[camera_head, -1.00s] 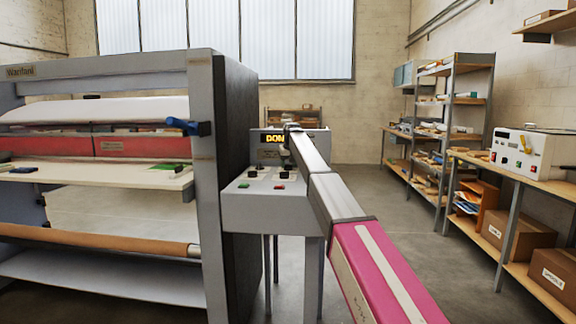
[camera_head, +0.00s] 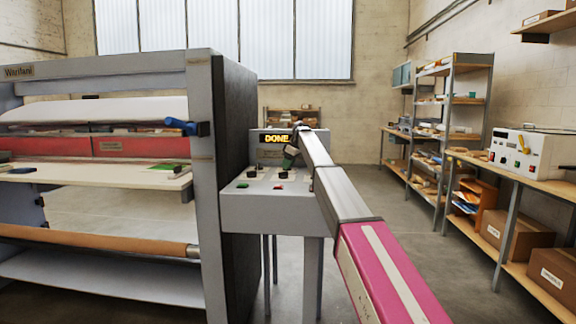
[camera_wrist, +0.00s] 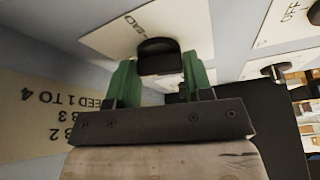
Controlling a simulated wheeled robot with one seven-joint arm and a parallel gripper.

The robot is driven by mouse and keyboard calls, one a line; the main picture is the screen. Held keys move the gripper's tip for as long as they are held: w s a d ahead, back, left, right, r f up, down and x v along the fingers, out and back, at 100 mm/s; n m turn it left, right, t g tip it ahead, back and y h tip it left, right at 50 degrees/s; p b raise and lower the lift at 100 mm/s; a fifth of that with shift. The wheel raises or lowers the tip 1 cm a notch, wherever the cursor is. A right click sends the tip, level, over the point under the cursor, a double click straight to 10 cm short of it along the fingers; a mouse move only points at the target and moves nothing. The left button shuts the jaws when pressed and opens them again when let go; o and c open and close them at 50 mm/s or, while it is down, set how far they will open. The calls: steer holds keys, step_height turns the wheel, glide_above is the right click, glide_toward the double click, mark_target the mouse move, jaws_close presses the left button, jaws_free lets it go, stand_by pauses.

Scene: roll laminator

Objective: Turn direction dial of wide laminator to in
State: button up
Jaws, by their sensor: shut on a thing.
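The wide laminator (camera_head: 201,150) stands at the left, with its grey control box (camera_head: 262,207) at its right side. Several dark dials and a red button (camera_head: 278,187) sit on the box's top. My gripper (camera_head: 288,163) is over the box's back right part. In the wrist view, the green fingers of my gripper (camera_wrist: 158,78) are shut on a black dial (camera_wrist: 158,52), one on each side of it. The dial's label is cut off and upside down, so I cannot read which dial it is. The display (camera_head: 277,139) reads "DONE".
Another dial (camera_wrist: 272,72) beside an "OFF" label shows at the right of the wrist view. A printed plate (camera_wrist: 40,112) is at its left. A bench with a white device (camera_head: 532,152) and shelves (camera_head: 462,105) line the right wall. The floor between is clear.

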steer(key=shift+w+n+g, duration=0.15)
steer(key=shift+n+g, duration=0.35)
steer(key=shift+n, duration=1.1)
steer(key=o, duration=0.9)
steer(key=shift+d+r, duration=0.1)
steer(key=shift+r, duration=0.05)
steer(key=v, duration=1)
steer(key=shift+d+r, duration=0.15)
steer(key=shift+r, duration=0.05)
